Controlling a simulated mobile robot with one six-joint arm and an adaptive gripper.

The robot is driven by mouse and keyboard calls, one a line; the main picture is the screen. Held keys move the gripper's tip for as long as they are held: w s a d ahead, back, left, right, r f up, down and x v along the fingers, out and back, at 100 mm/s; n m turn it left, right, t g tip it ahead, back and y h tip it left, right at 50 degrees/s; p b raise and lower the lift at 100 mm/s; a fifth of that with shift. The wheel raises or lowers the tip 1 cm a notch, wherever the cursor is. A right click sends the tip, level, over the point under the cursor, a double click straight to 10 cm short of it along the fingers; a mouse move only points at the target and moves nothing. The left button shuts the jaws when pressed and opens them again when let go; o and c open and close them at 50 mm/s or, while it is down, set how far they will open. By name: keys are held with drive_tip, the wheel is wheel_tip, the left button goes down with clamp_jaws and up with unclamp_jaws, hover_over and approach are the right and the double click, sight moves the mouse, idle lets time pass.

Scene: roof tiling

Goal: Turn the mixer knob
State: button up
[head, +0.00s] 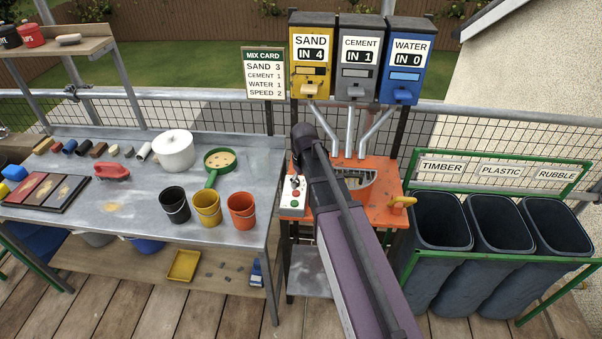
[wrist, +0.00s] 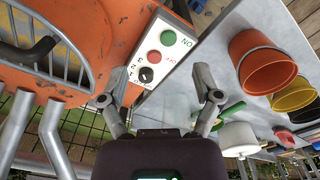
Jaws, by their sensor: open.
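The mixer knob (wrist: 147,74) is small, round and black, on a white control panel (wrist: 170,50) with a red and a green button. Small numerals stand beside the knob; its exact setting is too small to read. The panel also shows in the head view (head: 290,207), on the left of the orange mixer (head: 378,212). My gripper (wrist: 161,84) is open and empty, and the knob lies between its fingertips in the wrist picture, apparently untouched. In the head view my arm covers part of the mixer. The mix card (head: 264,75) reads sand 3, cement 1, water 1, speed 2.
Sand (head: 312,60), cement (head: 359,66) and water (head: 404,64) dispensers stand above the mixer, reading IN 4, IN 1 and IN 0. A grey workbench (head: 130,225) with buckets, including an orange bucket (head: 242,210), is at left. Dark bins (head: 440,240) stand at right.

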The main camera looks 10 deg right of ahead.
drive_tip(key=s+f+m+b, duration=0.3)
drive_tip(key=s+f+b, duration=0.5)
drive_tip(key=s, duration=0.3)
drive_tip(key=s+f+b, duration=0.3)
drive_tip(key=f+b, duration=1.5)
drive_tip(key=shift+f, duration=0.3)
idle(0.4)
drive_tip(key=shift+d, duration=0.1)
wheel_tip(320, 180, up, 18)
drive_tip(key=s+p, duration=0.1)
drive_tip(key=p, duration=1.6)
drive_tip(key=shift+s+g+p, duration=0.15)
drive_tip(key=shift+g+p, duration=0.15)
drive_tip(key=shift+p, duration=0.05)
